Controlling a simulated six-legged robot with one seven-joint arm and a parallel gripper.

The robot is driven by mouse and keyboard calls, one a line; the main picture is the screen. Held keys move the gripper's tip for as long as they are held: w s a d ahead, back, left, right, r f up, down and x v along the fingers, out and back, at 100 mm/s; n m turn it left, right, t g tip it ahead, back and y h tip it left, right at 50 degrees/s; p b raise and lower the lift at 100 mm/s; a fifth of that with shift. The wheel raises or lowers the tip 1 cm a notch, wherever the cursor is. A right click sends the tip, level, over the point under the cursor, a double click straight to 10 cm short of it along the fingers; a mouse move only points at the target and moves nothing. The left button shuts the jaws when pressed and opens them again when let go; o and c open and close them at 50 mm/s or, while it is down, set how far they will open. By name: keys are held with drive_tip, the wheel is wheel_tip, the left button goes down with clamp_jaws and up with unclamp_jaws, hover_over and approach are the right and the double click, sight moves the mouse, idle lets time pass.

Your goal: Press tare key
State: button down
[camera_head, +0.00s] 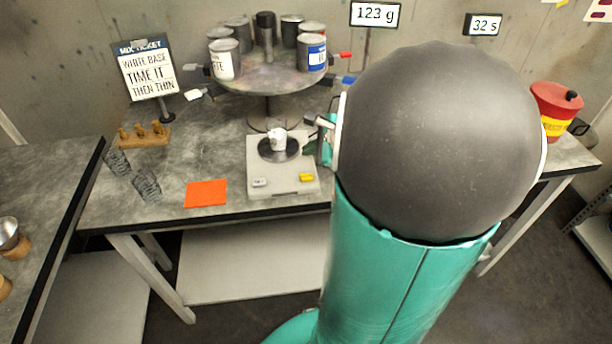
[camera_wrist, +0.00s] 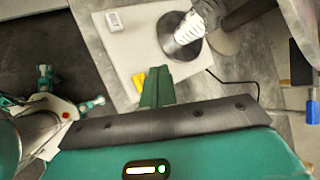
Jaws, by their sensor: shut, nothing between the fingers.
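A pale scale (camera_head: 283,181) stands on the grey table. It has a yellow key (camera_head: 306,178) at its front right and a light grey key (camera_head: 259,183) at its front left; I cannot read which is tare. A white cup (camera_head: 278,140) sits on the round dark pan (camera_head: 268,153). In the wrist view, my gripper (camera_wrist: 157,72) is shut and empty, its green fingers close beside the yellow key (camera_wrist: 138,81) and seen over the scale plate. The light grey key (camera_wrist: 114,21) is farther off. Contact cannot be told. In the head view my arm hides most of the gripper.
A raised round stand (camera_head: 268,76) with several cans is behind the scale. A red can (camera_head: 556,108) stands right.

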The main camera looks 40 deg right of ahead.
sight(310, 178)
drive_tip(key=shift+f, duration=3.05)
drive_tip(key=shift+f, duration=0.4)
drive_tip(key=shift+f, duration=0.4)
idle(0.4)
drive_tip(key=shift+r, duration=0.85)
drive_tip(key=shift+r, duration=2.5)
